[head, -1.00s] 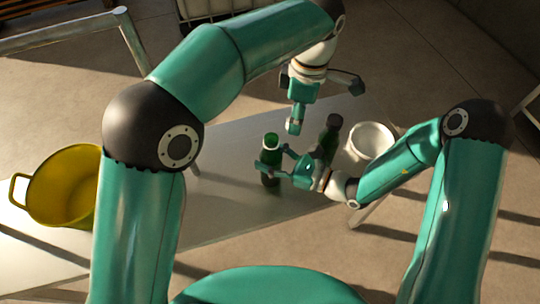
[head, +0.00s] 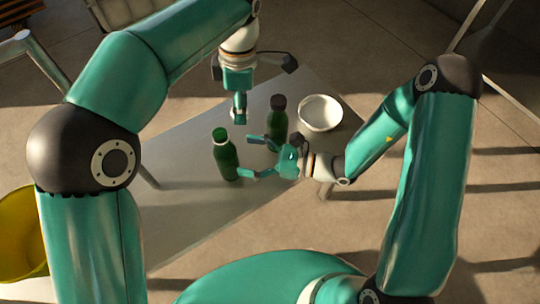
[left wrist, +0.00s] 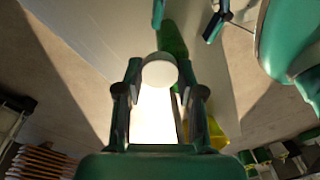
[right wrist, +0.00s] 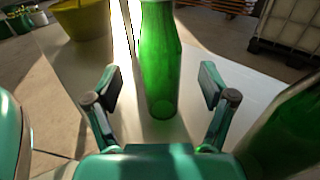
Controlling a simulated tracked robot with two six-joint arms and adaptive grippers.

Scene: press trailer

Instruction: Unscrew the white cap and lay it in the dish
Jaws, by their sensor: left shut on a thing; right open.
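My left gripper (head: 239,115) is shut on the white cap (left wrist: 159,70), a pale disc between its fingertips in the left wrist view. It holds the cap above the table, apart from the bottle. The green bottle (head: 224,158) stands upright and uncapped on the table. It also shows in the right wrist view (right wrist: 160,65). My right gripper (head: 247,155) is open beside the bottle, its fingers spread wide and clear of the glass. The dish, a white round bowl (head: 320,113), stands at the table's right end and looks empty.
A second green bottle with a dark cap (head: 278,115) stands between the right gripper and the dish, close to the right fingers. The pale table (head: 190,215) is bare at its near left. A yellow bucket (head: 22,240) is at far left.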

